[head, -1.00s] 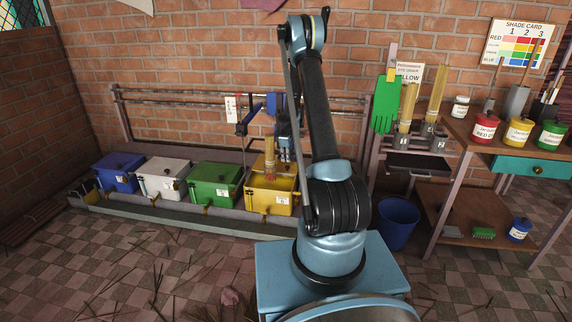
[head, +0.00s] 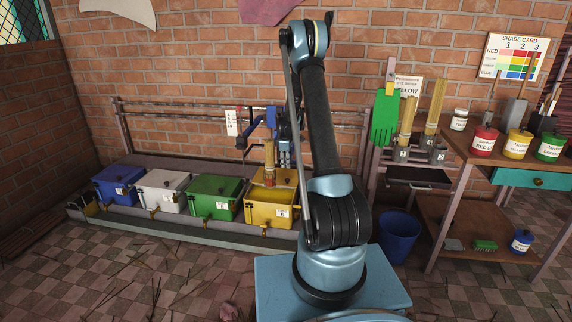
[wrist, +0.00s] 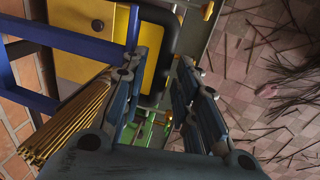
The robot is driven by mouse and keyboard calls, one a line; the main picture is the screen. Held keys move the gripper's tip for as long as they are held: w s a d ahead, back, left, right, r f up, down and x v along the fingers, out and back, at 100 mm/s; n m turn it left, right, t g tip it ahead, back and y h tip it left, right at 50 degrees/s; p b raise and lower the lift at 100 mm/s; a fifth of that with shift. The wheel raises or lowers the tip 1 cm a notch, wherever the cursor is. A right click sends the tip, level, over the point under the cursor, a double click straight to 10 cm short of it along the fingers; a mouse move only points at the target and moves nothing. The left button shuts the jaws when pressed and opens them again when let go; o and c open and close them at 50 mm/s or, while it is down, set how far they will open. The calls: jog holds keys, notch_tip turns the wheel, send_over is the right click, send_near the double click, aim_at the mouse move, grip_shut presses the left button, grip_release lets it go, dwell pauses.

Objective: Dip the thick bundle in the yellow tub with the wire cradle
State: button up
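The thick bundle (head: 269,160) of tan sticks stands upright over the yellow tub (head: 268,214) in the head view, its lower part reddish-brown. Its foot overlaps the tub in the picture; I cannot tell how deep it sits. In the wrist view the bundle (wrist: 72,118) lies just left of my fingers, outside them. My gripper (wrist: 162,68) is open, with nothing seen between its fingers. In the head view my gripper (head: 285,157) is just right of the bundle. A blue frame (wrist: 60,40), perhaps part of the cradle, is beside the bundle. Wire is not clearly visible.
Green (head: 212,200), white (head: 162,190) and blue (head: 117,185) tubs stand left of the yellow one. Rails (head: 180,115) run behind them. A rack at right holds more bundles (head: 435,105). A blue bin (head: 399,238) stands on the floor.

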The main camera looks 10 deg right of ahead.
dwell(0.3)
notch_tip(320, 180, up, 12)
jog(key=s, duration=0.2)
jog(key=shift+s+a+f, duration=0.15)
jog(key=shift+a, duration=0.25)
